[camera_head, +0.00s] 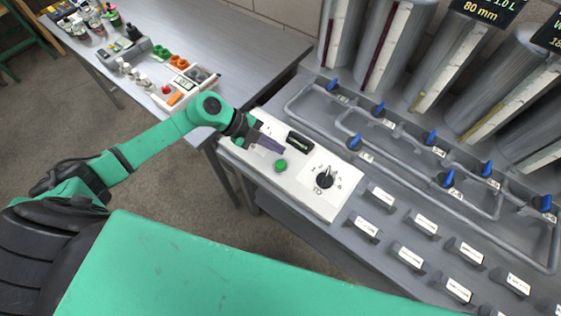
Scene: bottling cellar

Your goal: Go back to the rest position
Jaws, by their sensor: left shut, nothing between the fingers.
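My left arm comes in from the left, green with black joints. My left gripper (270,146) is over the white control box (319,202) and is shut with nothing in it. The box has a green button (281,165), a black dial (324,179) and a dark display (300,141). The gripper's tips are just up-left of the green button; I cannot tell whether they touch the box. My right gripper is not in view. A broad green part of my own body fills the bottom of the view.
Pipes with several blue valve handles (431,137) run along the right bench, below tall grey tanks (410,40). Labelled blocks (421,224) stand in front. The left table (200,38) holds a white tray (208,77) and bottles (92,20). Open floor (75,110) lies at the left.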

